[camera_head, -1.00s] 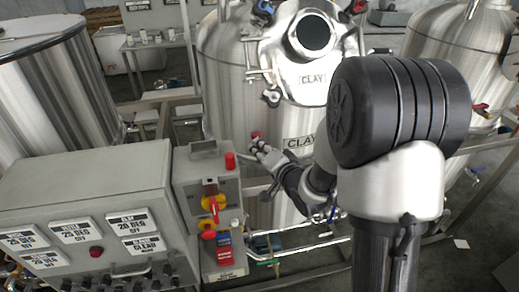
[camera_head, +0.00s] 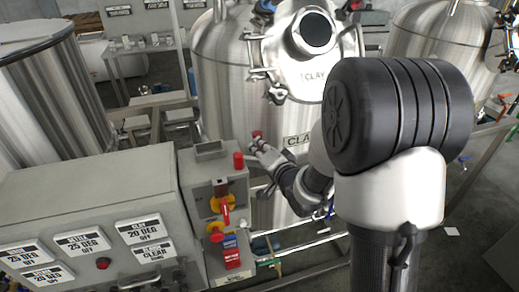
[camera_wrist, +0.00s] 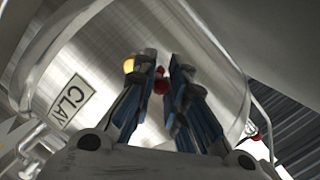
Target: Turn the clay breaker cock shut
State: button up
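The steel tank marked CLAY (camera_head: 225,95) stands in the middle of the head view. A small red knob (camera_head: 257,134) is on its front, left of the CLAY plate; I take it for the clay breaker cock, but its label is not readable. My gripper (camera_head: 260,147) is just below and in front of the knob. In the wrist view my gripper (camera_wrist: 162,68) has its two fingers apart, with the red knob (camera_wrist: 160,80) showing between them. A yellow round part (camera_wrist: 129,66) is partly hidden behind the left finger. Contact with the knob cannot be told.
A grey control panel (camera_head: 90,205) with white display plates stands at the front left. A box with red and yellow switches (camera_head: 215,190) stands beside it, close to my gripper. Pipes (camera_head: 290,245) run below the tank. Other steel tanks stand left (camera_head: 50,100) and right (camera_head: 430,40).

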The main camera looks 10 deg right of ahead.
jog(key=o, duration=0.5)
jog(key=shift+c, duration=0.2)
jog(key=v, duration=0.7)
jog(key=shift+s, duration=0.25)
jog(key=shift+r, duration=0.1)
jog(key=shift+c, duration=0.4)
